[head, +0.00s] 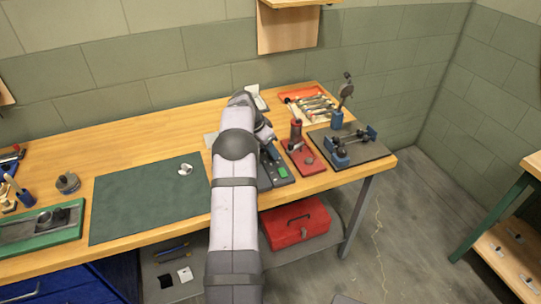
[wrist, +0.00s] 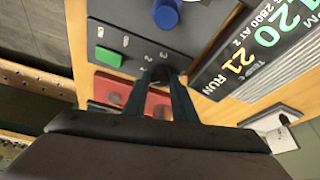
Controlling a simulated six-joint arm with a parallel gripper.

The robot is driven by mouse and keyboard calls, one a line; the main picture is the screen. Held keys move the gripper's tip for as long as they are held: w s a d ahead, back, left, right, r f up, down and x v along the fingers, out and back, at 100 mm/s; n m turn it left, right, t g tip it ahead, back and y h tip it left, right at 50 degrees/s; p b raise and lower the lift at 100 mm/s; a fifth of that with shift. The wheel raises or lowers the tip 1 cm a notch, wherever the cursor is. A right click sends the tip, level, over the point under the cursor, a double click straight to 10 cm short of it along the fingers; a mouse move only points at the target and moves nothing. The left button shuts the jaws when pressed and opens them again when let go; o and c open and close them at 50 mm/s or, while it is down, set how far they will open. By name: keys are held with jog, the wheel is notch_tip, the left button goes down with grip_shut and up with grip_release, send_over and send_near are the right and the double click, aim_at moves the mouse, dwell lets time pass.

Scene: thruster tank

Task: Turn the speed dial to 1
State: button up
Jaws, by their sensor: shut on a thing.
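The speed dial (wrist: 159,73) is a small dark knob on a grey control panel (wrist: 130,40), with small white marks beside it in the wrist view. My gripper (wrist: 157,84) has its two dark fingers on either side of the dial, shut on it. The fingers hide much of the dial, so I cannot tell which number it points at. In the head view my arm hides the gripper and most of the panel (head: 282,181).
A red-based device (head: 301,158) and a black plate with a fixture (head: 365,152) stand close on the right.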

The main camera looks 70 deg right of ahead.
jog(key=shift+w+m+g+y+p, duration=0.1)
jog(key=shift+m+g+y+p, duration=0.3)
jog(key=shift+m, duration=0.7)
jog(key=o, duration=1)
jog(key=shift+o, duration=0.2)
jog(key=b+v, duration=0.1)
jog(key=v, duration=0.6)
jog(key=shift+r+b, duration=0.15)
jog(key=shift+b, duration=0.25)
